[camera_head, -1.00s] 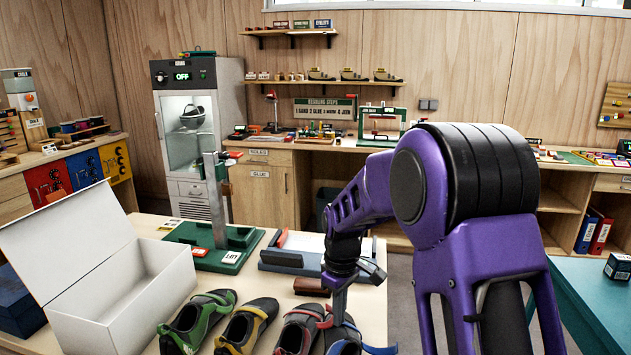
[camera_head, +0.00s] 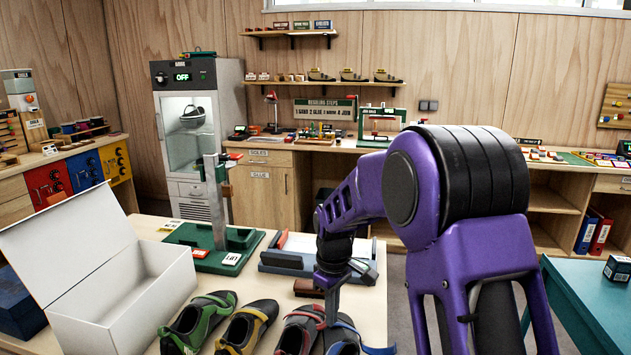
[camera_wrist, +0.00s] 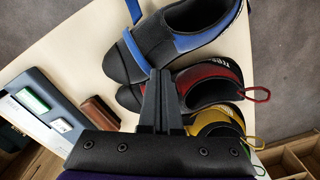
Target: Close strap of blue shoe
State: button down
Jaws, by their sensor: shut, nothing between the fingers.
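The dark grey and blue shoe (camera_wrist: 185,40) fills the top of the wrist view. In the head view the same shoe (camera_head: 343,347) is at the bottom edge, partly hidden by my gripper. Its blue strap (camera_wrist: 135,52) shows at the front of the shoe, and a loose blue length runs up out of the frame. In the head view a strap end (camera_head: 377,350) sticks out to the right of the shoe. My gripper (camera_wrist: 160,76) is shut and empty. Its fingertips are over the front of the blue shoe; whether they touch it I cannot tell.
Red (camera_head: 299,330), yellow (camera_head: 246,328) and green (camera_head: 198,323) shoes stand in a row left of the blue one. An open white box (camera_head: 125,300) is further left. A brown block (camera_head: 308,287) and a grey-blue tool base (camera_head: 290,257) lie behind the shoes.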

notch_tip(320, 180, up, 7)
jog(key=p, duration=0.4)
jog(key=shift+p, duration=0.35)
